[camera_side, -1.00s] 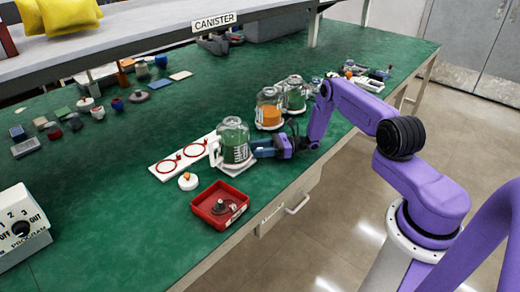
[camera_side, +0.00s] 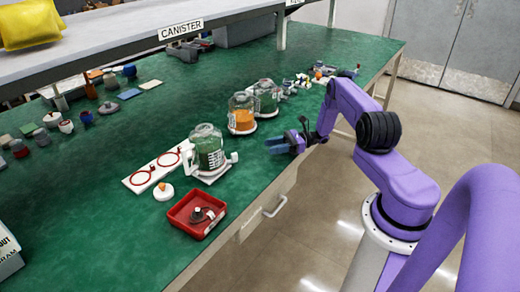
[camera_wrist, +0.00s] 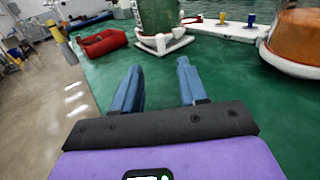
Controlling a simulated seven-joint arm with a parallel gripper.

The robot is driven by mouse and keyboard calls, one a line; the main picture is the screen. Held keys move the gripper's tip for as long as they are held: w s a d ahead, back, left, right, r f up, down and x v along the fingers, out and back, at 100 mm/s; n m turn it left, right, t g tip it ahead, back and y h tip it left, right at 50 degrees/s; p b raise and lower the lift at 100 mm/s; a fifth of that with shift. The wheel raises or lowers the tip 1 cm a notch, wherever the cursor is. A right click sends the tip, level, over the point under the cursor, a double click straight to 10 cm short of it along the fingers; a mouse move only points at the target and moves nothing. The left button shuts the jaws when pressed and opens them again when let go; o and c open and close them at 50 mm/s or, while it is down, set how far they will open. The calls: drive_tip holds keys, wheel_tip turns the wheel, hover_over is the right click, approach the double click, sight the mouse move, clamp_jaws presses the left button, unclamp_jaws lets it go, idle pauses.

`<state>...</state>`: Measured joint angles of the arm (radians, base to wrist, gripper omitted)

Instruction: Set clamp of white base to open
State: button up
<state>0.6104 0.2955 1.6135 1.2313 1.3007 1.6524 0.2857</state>
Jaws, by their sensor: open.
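In the wrist view, the white base (camera_wrist: 165,45) is ahead of my fingers, with only the lower part of the green canister (camera_wrist: 158,15) showing. My gripper (camera_side: 278,147) is open and empty, right of the base and apart from it. Its two blue fingers (camera_wrist: 157,68) point toward the base.
A red tray (camera_side: 197,212) with a dark part, a white disc with an orange knob (camera_side: 163,191) and a white plate with red rings (camera_side: 157,171) are nearby. A canister with orange contents (camera_side: 242,117) stands behind. Green bench between gripper and base is clear.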

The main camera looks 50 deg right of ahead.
drive_tip(key=shift+v, duration=1.2)
